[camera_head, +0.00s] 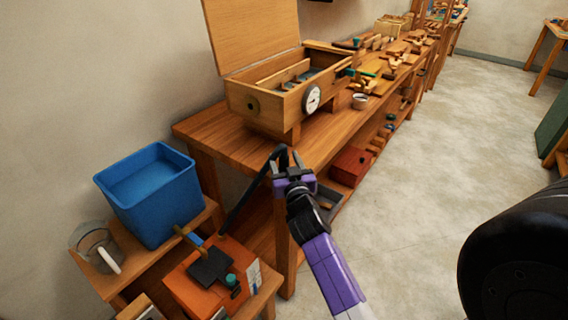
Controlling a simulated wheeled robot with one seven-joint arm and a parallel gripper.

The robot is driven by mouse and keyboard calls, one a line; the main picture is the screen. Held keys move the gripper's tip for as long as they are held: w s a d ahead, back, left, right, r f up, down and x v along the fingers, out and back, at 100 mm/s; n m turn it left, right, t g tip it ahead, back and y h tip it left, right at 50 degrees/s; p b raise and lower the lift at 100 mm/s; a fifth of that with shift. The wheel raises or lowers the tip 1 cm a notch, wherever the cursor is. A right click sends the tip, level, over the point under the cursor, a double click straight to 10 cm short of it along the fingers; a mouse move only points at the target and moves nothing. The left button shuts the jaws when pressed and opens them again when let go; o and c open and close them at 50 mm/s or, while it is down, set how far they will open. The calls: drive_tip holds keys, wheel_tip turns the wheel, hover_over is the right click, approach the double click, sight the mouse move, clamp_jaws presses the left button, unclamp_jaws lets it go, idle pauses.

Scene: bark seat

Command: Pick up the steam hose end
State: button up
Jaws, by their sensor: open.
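A black steam hose (246,196) rises from beside the orange box (198,283) on the low stand and slants up to the right, to the front edge of the workbench. Its upper end lies at or just behind my gripper (287,160), where dark hose and dark fingers overlap. My gripper is open, at the near corner of the bench, below the wooden steam box (262,104). I cannot tell whether the hose end is between the fingers or touches them.
A blue water tub (150,195) and a clear jug (97,250) stand on the low stand at left. The workbench (205,130) carries several wooden tools farther back. A red box (350,166) sits on its lower shelf. The floor (430,190) at right is clear.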

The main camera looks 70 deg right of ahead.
drive_tip(key=shift+x, duration=1.45)
drive_tip(key=shift+w, duration=0.1)
drive_tip(key=shift+c, duration=0.4)
clamp_jaws()
drive_tip(key=shift+r, duration=0.1)
wheel_tip(320, 180, up, 20)
drive_tip(key=p, duration=0.4)
